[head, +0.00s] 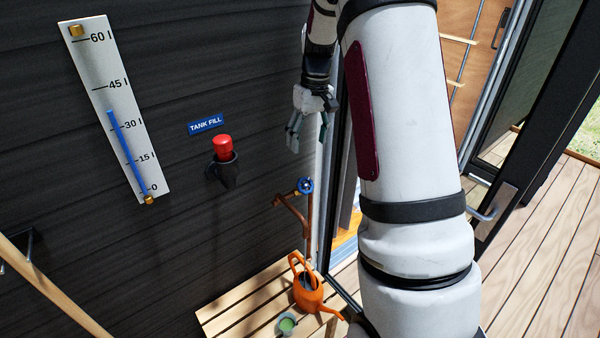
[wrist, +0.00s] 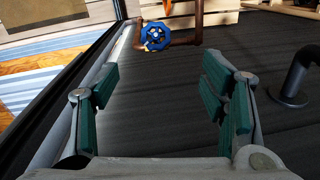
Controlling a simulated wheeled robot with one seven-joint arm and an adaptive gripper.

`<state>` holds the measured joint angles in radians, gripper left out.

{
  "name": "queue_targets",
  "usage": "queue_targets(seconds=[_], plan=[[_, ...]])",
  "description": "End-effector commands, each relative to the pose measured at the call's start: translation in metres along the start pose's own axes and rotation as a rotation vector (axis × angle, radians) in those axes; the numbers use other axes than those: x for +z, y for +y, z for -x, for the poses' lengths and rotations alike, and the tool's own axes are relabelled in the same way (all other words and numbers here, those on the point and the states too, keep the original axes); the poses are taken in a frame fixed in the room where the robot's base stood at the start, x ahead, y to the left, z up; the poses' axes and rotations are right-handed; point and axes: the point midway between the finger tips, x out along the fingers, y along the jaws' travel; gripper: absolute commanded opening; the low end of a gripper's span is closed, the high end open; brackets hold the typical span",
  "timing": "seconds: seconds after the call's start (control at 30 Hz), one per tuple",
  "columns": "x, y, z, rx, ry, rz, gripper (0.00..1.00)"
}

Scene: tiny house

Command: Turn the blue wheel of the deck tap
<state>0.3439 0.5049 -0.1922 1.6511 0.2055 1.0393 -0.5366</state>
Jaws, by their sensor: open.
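The blue wheel (head: 306,185) sits on the deck tap, at the upper end of a copper pipe (head: 291,208) beside the dark wall. In the wrist view the blue wheel (wrist: 156,36) is beyond the fingertips, between them and nearer the left one. My gripper (head: 307,128) hangs above the tap in the head view, apart from the wheel. My gripper (wrist: 158,95) is open with nothing between its green-padded fingers. The tap body behind the wheel is partly hidden.
An orange watering can (head: 308,293) and a small cup (head: 287,323) stand on a slatted platform (head: 232,318) below the tap. A red-topped black fitting (head: 223,160) juts from the wall. A glass door frame is close right of the tap.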

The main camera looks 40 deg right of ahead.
Motion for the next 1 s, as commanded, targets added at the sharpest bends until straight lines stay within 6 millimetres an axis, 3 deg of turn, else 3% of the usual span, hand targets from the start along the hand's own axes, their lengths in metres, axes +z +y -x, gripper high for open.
queue_targets(seconds=[0.27,0.7,1.0], plan=[[-0.002,0.007,-0.021,0.001,-0.005,0.000,0.66],[-0.001,0.006,-0.104,0.000,-0.007,0.000,0.66],[-0.002,0.006,-0.138,0.002,-0.003,0.000,0.66]])
